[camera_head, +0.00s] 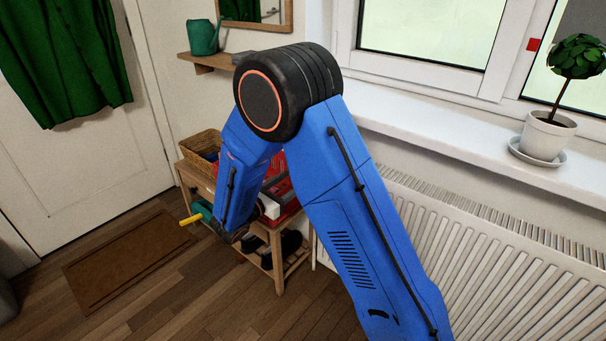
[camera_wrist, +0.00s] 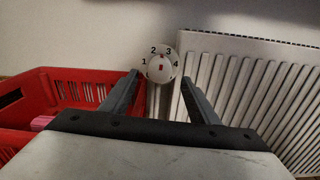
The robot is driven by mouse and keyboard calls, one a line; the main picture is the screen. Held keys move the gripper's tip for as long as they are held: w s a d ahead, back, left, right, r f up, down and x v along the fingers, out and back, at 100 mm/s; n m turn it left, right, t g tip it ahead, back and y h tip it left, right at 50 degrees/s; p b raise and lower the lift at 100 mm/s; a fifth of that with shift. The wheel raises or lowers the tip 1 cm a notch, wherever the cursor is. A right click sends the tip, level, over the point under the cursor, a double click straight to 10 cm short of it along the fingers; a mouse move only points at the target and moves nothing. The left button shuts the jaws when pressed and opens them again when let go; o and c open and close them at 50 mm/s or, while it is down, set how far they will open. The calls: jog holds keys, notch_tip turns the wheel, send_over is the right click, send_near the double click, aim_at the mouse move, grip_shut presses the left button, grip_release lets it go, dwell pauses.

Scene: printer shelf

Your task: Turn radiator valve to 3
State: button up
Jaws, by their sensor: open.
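The radiator valve (camera_wrist: 161,75) is a round white dial in the wrist view, with dark numbers 1 to 4 around its face and small red marks near its middle and upper edge. The exact setting is too small to read surely. My gripper (camera_wrist: 160,78) is open and empty, with one grey finger on each side of the dial's lower part. I cannot tell how far the fingertips are from it in depth. The white ribbed radiator (camera_wrist: 255,85) is to the right, and also shows in the head view (camera_head: 480,260). My blue arm hides the valve in the head view.
A red crate (camera_wrist: 62,78) is close on the left of my gripper. It stands on a wooden bench (camera_head: 279,265) beside a wicker basket (camera_head: 201,143). A window sill (camera_head: 440,125) with a potted plant (camera_head: 545,130) runs above the radiator. A doormat (camera_head: 125,258) lies on the floor.

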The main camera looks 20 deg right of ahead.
jog(key=x, duration=0.6)
jog(key=shift+w+d, duration=0.25)
jog(key=shift+d, duration=0.05)
jog(key=c, duration=1)
jog(key=shift+c, duration=0.2)
